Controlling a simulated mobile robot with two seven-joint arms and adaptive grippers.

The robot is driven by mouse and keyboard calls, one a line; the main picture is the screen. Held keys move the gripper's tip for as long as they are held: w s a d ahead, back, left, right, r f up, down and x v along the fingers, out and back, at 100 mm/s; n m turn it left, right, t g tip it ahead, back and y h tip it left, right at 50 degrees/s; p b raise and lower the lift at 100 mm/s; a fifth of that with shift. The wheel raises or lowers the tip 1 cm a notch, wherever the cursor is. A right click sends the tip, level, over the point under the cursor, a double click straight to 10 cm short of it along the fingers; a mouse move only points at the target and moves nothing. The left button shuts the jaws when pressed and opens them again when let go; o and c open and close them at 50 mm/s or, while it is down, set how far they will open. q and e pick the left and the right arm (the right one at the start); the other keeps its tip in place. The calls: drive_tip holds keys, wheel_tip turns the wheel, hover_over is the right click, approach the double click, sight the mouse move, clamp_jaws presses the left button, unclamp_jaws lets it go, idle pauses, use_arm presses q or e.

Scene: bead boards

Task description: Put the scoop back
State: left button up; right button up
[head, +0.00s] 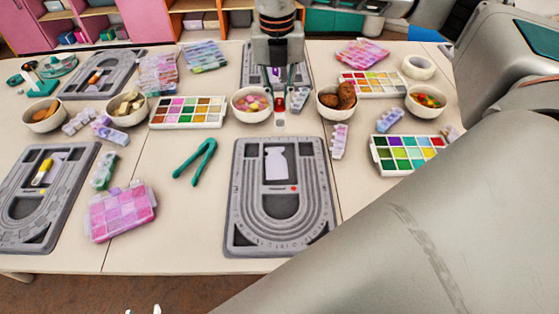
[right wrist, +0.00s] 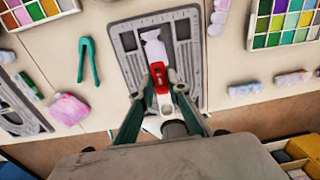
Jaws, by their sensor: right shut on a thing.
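My right gripper (head: 281,92) is shut on a small red thing (head: 280,104), which looks like the scoop. It hangs at the far middle of the table. In the right wrist view the red scoop (right wrist: 160,76) sits between the fingertips of my right gripper (right wrist: 164,92); its lower end is hard to make out. The near grey bead board (head: 236,200) lies below and nearer in the head view. A white scoop-like or bottle-like shape (head: 276,163) shows in its top compartment. A small red bead (head: 293,188) is below that shape.
Bowls of pink beads (head: 252,104) and brown pieces (head: 337,101) flank the held thing closely. Colour trays (head: 188,112) and (head: 405,153) stand to each side. Teal tongs (head: 196,161) lie left of the near board. Table between tongs and board is clear.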

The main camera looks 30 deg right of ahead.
hover_over(280, 163)
wheel_tip(280, 163, down, 15)
drive_tip(key=shift+s+a+f+b, duration=0.1)
drive_tip(key=shift+a+b, duration=0.05)
drive_tip(key=shift+b, duration=0.2)
drive_tip(key=shift+f, duration=2.35)
drive_tip(key=shift+f, duration=0.55)
drive_tip(key=o, duration=0.8)
drive_tip(key=shift+o, duration=0.2)
drive_tip(key=shift+r, duration=0.1)
wheel_tip(280, 163, up, 13)
drive_tip(key=shift+a, duration=0.2)
